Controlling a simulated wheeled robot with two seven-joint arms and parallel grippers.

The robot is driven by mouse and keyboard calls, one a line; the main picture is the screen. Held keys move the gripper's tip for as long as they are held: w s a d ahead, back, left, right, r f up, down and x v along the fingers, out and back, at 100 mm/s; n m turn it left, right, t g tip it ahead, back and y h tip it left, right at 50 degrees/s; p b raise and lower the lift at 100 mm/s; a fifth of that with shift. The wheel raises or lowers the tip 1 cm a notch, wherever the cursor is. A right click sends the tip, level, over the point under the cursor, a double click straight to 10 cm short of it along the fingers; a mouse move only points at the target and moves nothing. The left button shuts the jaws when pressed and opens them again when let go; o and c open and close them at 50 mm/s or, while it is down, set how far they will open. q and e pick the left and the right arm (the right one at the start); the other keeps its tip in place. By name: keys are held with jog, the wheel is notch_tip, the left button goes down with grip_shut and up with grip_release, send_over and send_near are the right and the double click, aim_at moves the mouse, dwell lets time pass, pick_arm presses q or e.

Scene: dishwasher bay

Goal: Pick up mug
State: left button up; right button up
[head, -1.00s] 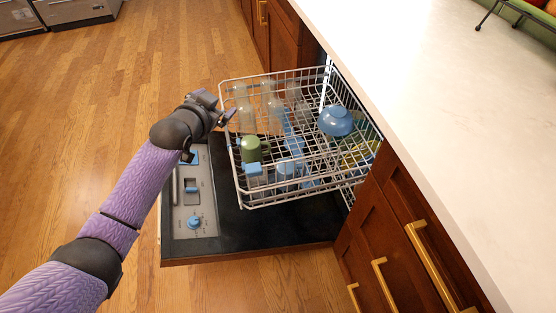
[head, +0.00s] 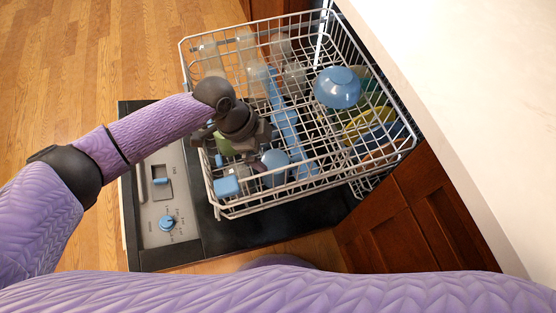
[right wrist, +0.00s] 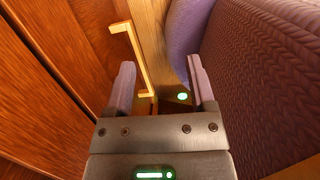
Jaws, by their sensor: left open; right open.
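A green mug (head: 222,144) stands in the front left part of the upper dishwasher rack (head: 226,211). My left gripper (head: 236,147) is over the mug and hides most of it in the head view. The left gripper points down into the rack and is open; I cannot tell whether its fingers touch the mug. A blue cup-like item (head: 274,165) sits just right of the gripper. My right gripper (right wrist: 161,84) is open and empty in the right wrist view, away from the rack.
Clear glasses (head: 247,48) stand at the rack's back left. A blue bowl (head: 338,87) sits on the right, above plates (head: 370,125) below. The counter (head: 450,90) borders the rack on the right. A gold cabinet handle (right wrist: 134,55) is near my right gripper.

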aim_at(276, 161)
pick_arm(q)
jog(key=b+x, duration=0.3)
jog(key=x, duration=0.3)
jog(key=shift+s+d+f, duration=0.1)
jog(key=shift+d+f, duration=0.15)
jog(key=shift+d, duration=0.05)
jog(key=shift+r, duration=0.2)
jog(key=c, duration=0.9)
pick_arm(e)
jog(key=f, duration=0.3)
jog(key=shift+s+f, duration=0.3)
jog(key=shift+f, duration=0.05)
